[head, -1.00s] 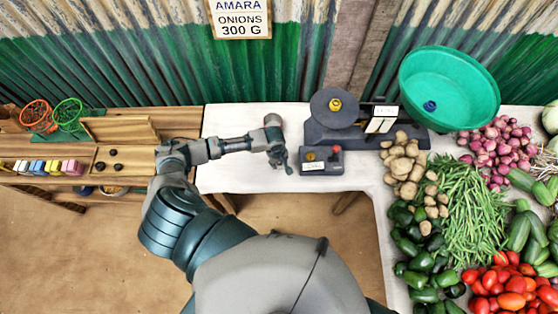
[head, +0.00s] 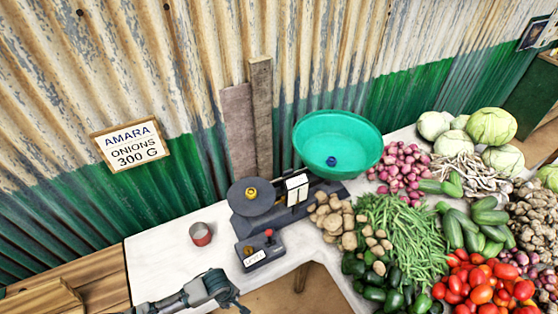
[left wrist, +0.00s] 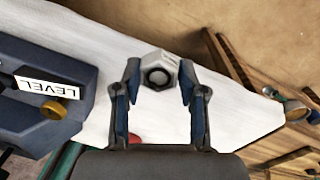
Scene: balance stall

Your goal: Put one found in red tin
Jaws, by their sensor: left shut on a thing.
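The red tin (head: 201,234) stands upright on the white tabletop, left of the scale, in the head view. I cannot make out anything inside it. My left gripper (head: 238,306) is at the bottom edge of the head view, in front of the tin and apart from it. In the left wrist view my left gripper (left wrist: 158,85) is shut on a silver hexagonal piece (left wrist: 160,60) with a dark round centre, held between the two fingertips. A bit of red shows beside the gripper there, too hidden to name. My right gripper is in neither view.
A small control box (head: 260,251) labelled LEVEL stands right of the tin. Behind it is a balance scale (head: 257,196) with a dark plate and a green basin (head: 338,135). Potatoes (head: 335,215), beans and other vegetables crowd the right. The tabletop (head: 160,255) left of the tin is bare.

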